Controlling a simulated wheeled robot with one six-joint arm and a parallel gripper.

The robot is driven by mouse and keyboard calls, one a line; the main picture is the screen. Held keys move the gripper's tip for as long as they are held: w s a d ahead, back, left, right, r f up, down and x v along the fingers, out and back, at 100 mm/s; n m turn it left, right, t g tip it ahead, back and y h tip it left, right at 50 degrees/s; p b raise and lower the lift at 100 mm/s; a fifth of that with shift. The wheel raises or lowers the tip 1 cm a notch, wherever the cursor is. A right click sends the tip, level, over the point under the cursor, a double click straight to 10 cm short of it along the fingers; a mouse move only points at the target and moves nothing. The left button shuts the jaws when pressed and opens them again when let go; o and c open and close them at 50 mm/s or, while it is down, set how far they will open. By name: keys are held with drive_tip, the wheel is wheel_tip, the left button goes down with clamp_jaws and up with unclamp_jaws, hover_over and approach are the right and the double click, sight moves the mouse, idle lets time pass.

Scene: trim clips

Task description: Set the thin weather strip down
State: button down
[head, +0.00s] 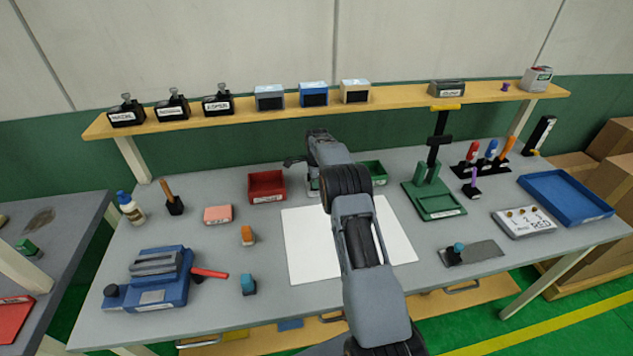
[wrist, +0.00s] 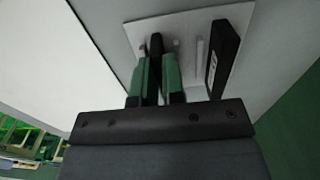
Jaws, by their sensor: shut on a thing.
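My gripper (wrist: 156,75) shows in the wrist view with two green-faced fingers close together. A thin dark strip (wrist: 155,48), which looks like the weather strip, stands between them, and the gripper is shut on it. A pale plate (wrist: 190,20) lies beyond the fingertips; I cannot tell whether the strip touches it. A black block with a white label (wrist: 222,60) is just right of the fingers. In the head view my arm reaches over the bench, and its wrist hides most of the gripper; the strip cannot be made out there.
A white sheet (head: 301,245) lies on the bench under my arm. A red bin (head: 267,186) is left of my wrist and a green bin (head: 376,170) right of it. A green stand (head: 434,201) is further right. A shelf (head: 390,104) runs behind.

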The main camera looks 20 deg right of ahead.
drive_tip(key=shift+f, duration=0.1)
drive_tip(key=shift+f, duration=0.1)
drive_tip(key=c, duration=1.2)
unclamp_jaws()
